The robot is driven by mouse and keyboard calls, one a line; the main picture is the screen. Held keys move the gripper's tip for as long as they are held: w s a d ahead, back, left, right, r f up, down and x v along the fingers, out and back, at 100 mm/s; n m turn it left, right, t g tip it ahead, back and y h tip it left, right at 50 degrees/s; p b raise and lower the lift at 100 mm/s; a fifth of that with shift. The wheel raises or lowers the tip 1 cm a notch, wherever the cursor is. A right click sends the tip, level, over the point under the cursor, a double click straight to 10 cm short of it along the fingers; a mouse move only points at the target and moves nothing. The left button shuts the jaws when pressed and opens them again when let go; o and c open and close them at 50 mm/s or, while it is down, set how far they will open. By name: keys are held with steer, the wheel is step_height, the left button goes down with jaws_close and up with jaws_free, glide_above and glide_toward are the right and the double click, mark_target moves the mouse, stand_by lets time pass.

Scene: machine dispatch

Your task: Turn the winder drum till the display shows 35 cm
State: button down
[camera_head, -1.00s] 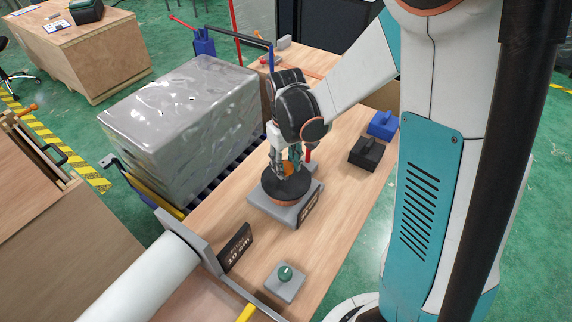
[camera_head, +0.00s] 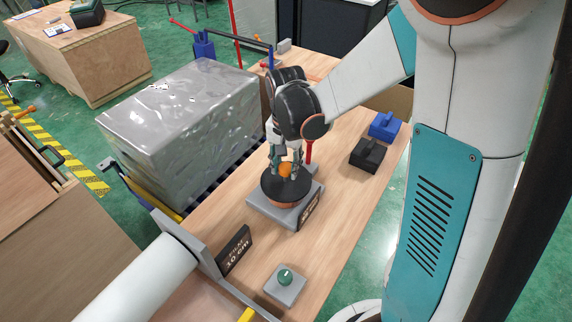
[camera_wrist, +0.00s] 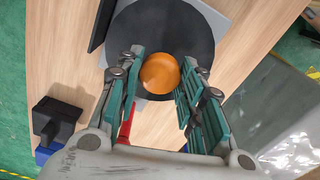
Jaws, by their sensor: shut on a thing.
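The winder drum (camera_head: 272,191) is a black-topped disc with a copper-coloured side on a grey base (camera_head: 259,206). An orange knob (camera_head: 285,170) stands up from its top, and it also shows in the wrist view (camera_wrist: 160,73). My gripper (camera_head: 286,167) points down over the drum, its fingers shut on the orange knob from both sides. In the wrist view my gripper (camera_wrist: 158,83) has the knob between its green pads. A black display (camera_head: 235,250) beside the white roll reads "FILM 10 cm". A dark plate on the drum's base is too oblique to read.
A green button on a grey box (camera_head: 285,285) sits in front of the drum. Black (camera_head: 367,156) and blue (camera_head: 384,126) blocks lie to the right. A grey wrapped block (camera_head: 180,125) stands at left, and a white roll (camera_head: 140,280) at front left. Bare wood surrounds the drum.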

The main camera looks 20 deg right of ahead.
steer(key=shift+m, duration=2.1)
steer(key=c, duration=1.1)
jaws_free()
steer(key=shift+o, duration=0.2)
steer(key=shift+r, duration=0.1)
step_height(320, 180, up, 12)
steer(key=shift+s, duration=0.1)
